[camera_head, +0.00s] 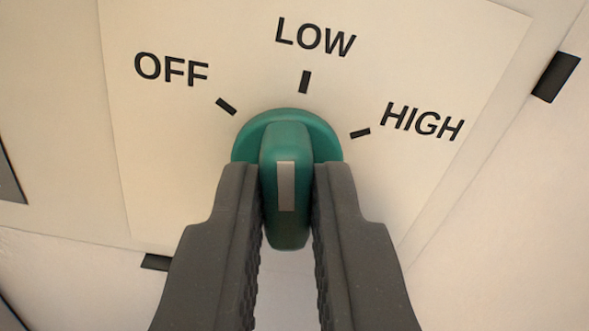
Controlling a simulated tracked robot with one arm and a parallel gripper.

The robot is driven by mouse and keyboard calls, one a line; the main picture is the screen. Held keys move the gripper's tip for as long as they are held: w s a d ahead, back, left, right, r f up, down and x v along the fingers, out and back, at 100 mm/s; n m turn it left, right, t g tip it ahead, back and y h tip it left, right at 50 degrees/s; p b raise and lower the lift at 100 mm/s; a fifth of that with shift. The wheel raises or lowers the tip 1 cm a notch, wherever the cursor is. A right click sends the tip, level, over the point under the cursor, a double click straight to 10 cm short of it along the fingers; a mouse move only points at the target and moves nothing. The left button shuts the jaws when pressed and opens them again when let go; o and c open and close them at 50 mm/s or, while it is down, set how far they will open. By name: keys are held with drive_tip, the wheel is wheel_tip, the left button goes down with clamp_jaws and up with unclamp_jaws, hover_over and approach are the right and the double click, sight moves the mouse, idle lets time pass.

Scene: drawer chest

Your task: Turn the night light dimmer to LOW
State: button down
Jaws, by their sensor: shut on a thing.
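The green dimmer knob (286,150) sits on a cream dial plate (160,190) in the camera_head view. The plate bears the black words OFF (171,68), LOW (315,38) and HIGH (422,122), each with a short tick. The knob's raised bar has a pale stripe (286,186) and stands nearly upright in the picture. Its top end points close to the LOW tick (305,82), seemingly slightly left of it. My gripper (287,192) is shut on the bar, one dark finger on each side. The fingers hide the lower sides of the knob.
A pale panel surrounds the plate. Dark pieces show at its right (556,76), lower left (156,262) and far left edge (8,175). The plate around the words is clear.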

drive_tip(key=shift+a+f+m+p, duration=0.15)
drive_tip(key=shift+m+p, duration=0.45)
drive_tip(key=shift+p, duration=0.25)
drive_tip(key=shift+a+f+m+p, duration=0.1)
drive_tip(key=shift+f+m+p, duration=0.05)
drive_tip(key=shift+m+p, duration=0.55)
drive_tip(key=c, duration=1.5)
unclamp_jaws()
drive_tip(key=shift+o, duration=0.9)
drive_tip(key=shift+d+r, duration=0.15)
drive_tip(key=shift+s+d+r, duration=0.1)
drive_tip(key=shift+s+d, duration=0.05)
drive_tip(key=shift+s, duration=0.6)
drive_tip(key=s+b, duration=0.2)
drive_tip(key=s, duration=0.3)
drive_tip(key=shift+s+d, duration=0.2)
